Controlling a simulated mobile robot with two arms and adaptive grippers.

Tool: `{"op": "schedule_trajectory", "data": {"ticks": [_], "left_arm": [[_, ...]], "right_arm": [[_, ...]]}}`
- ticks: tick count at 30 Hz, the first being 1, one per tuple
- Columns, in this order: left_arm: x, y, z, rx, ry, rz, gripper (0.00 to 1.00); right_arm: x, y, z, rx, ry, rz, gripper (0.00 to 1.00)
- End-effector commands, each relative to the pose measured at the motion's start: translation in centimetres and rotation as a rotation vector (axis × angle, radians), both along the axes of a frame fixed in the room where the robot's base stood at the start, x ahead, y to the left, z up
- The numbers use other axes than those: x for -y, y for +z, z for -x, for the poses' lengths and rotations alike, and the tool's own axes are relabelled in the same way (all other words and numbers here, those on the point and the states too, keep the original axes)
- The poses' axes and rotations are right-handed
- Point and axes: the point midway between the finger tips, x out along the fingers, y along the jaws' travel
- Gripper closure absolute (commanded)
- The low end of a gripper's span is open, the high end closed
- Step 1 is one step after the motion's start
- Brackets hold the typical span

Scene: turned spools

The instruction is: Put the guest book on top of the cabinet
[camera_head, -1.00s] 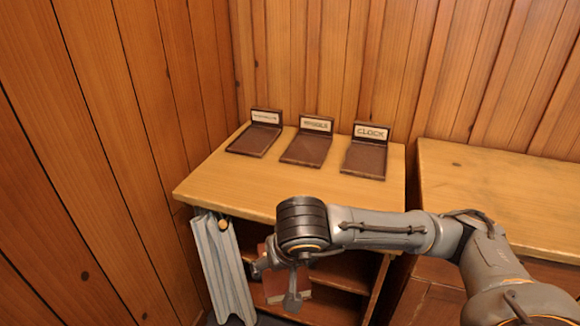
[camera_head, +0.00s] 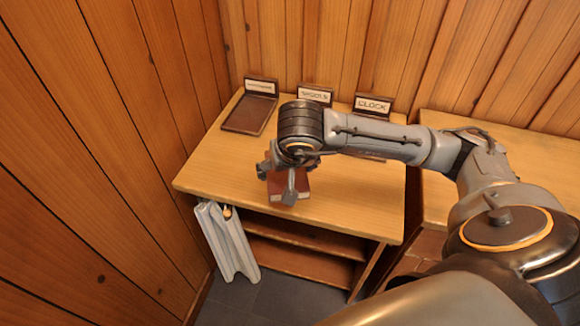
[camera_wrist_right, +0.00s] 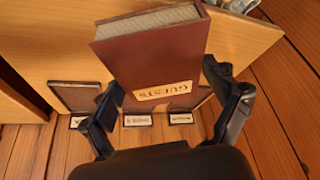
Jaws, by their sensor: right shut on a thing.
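The guest book (camera_head: 285,188) is reddish brown with pale page edges. In the right wrist view the book (camera_wrist_right: 150,58) shows a label reading "GUESTS". My right gripper (camera_head: 284,180) is shut on it, a finger on either side; in the wrist view the gripper (camera_wrist_right: 168,100) shows the same. The book appears over the front part of the cabinet top (camera_head: 213,168); I cannot tell whether it touches. My right arm hides part of the top. My left gripper is not in view.
Labelled brown stands line the back of the top: a left one (camera_head: 249,113), a middle one (camera_head: 314,95) and one marked "CLOCK" (camera_head: 373,104). Another wooden surface (camera_head: 500,150) stands at right. Wood walls close the corner.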

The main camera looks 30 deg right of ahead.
Motion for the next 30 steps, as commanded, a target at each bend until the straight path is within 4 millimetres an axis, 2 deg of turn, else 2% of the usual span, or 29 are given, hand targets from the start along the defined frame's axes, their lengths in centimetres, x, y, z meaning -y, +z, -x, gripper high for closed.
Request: {"op": "schedule_trajectory", "data": {"ticks": [1, 5, 7, 12, 20, 27, 30], "left_arm": [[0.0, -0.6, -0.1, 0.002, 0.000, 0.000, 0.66], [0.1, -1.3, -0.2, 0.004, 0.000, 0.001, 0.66], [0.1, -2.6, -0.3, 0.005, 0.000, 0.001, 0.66], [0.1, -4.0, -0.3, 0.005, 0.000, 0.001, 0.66], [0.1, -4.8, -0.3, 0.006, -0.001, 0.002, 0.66], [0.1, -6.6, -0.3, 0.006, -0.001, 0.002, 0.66], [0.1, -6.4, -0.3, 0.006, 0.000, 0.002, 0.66]], "right_arm": [[1.0, -0.9, -1.0, -0.002, -0.008, 0.001, 0.53], [3.0, -2.3, -3.5, 0.000, -0.008, 0.000, 0.53], [3.7, -4.2, -4.4, -0.003, -0.004, 0.000, 0.53], [5.1, -6.4, -6.1, 0.001, -0.001, 0.000, 0.53], [5.9, -7.7, -7.1, 0.001, -0.002, 0.000, 0.53], [6.1, -11.1, -7.3, -0.001, 0.000, -0.001, 0.53], [6.1, -11.0, -7.4, 0.002, 0.001, 0.000, 0.53]]}}
